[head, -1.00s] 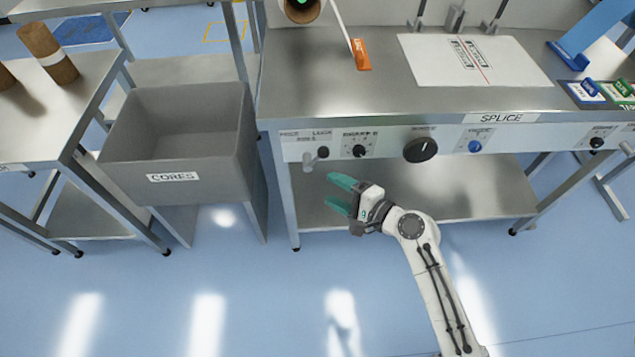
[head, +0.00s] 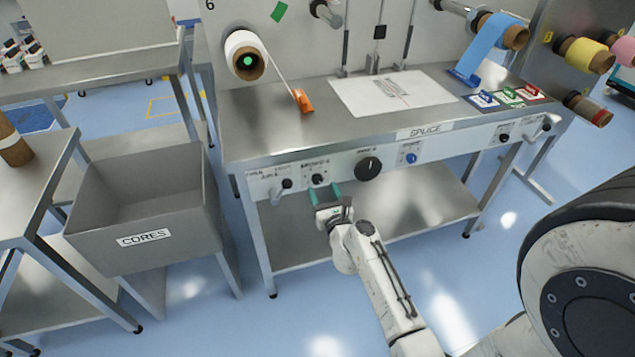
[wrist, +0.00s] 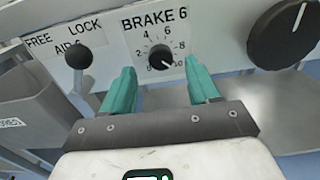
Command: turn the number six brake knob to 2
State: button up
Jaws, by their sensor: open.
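The brake 6 knob (wrist: 160,57) is a small black dial under the "BRAKE 6" label in the wrist view. Its white pointer line slants to the lower right, toward the 10 end of the scale. The 4, 6 and 8 show around it; the lower numbers are partly hard to read. It is also on the front panel in the head view (head: 317,180). My gripper (wrist: 159,70) is open, with one teal finger on each side of the knob in the picture. In the head view my gripper (head: 324,190) is just below the knob; contact cannot be told.
A free/lock air lever (wrist: 78,58) with a black ball is left of the knob. A larger black dial (wrist: 284,32) is to the right. The splice table's steel top (head: 245,125) is above the panel. A grey cores bin (head: 140,205) stands at left.

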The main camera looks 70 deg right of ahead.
aim_at(318, 181)
jog(key=shift+x, duration=2.35)
jog(key=c, duration=1)
jog(key=shift+c, duration=0.2)
